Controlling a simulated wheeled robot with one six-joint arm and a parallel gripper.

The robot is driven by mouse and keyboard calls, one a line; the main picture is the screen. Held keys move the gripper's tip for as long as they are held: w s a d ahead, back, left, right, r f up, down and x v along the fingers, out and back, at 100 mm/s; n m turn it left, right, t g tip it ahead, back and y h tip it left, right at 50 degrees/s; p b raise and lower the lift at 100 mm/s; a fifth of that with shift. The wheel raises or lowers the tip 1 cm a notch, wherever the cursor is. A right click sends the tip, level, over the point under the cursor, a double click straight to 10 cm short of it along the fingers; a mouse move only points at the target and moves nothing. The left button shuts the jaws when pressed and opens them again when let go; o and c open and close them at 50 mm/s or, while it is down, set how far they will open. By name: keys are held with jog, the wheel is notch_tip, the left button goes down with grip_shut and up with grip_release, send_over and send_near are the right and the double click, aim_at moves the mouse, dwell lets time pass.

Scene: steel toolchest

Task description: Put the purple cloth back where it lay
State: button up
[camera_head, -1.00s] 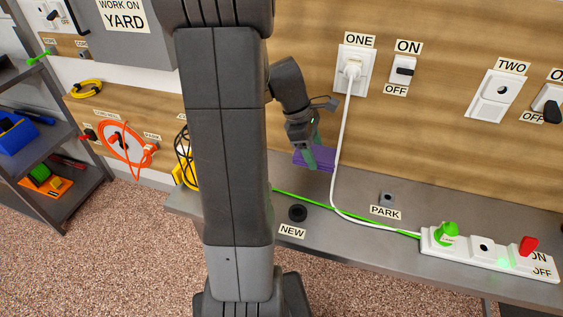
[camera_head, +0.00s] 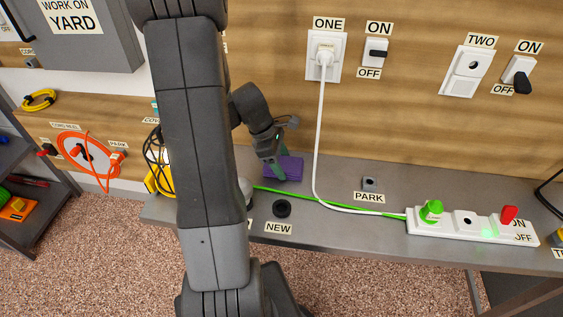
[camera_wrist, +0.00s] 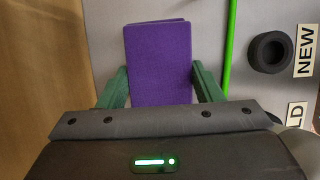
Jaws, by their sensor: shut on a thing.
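The purple cloth (camera_head: 288,169) is a folded rectangle held at the end of my gripper (camera_head: 277,170), low over the back of the grey bench by the wooden wall. In the wrist view the cloth (camera_wrist: 158,62) lies between the two green fingers of my gripper (camera_wrist: 160,88), which are shut on it. I cannot tell whether the cloth touches the bench top. My arm hides part of the bench to the left.
A green cord (camera_head: 300,194) and a white cable (camera_head: 319,140) run to a power strip (camera_head: 470,226). A black ring (camera_head: 282,208) sits by the NEW label, right of the cloth in the wrist view. A PARK label (camera_head: 369,197) marks the bench further right.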

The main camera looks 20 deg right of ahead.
jog(key=shift+f, duration=0.2)
jog(key=o, duration=0.9)
jog(key=shift+o, duration=0.2)
jog(key=shift+r, duration=0.1)
jog(key=shift+r, duration=0.2)
jog(key=v, duration=1.2)
jog(key=shift+p, duration=0.4)
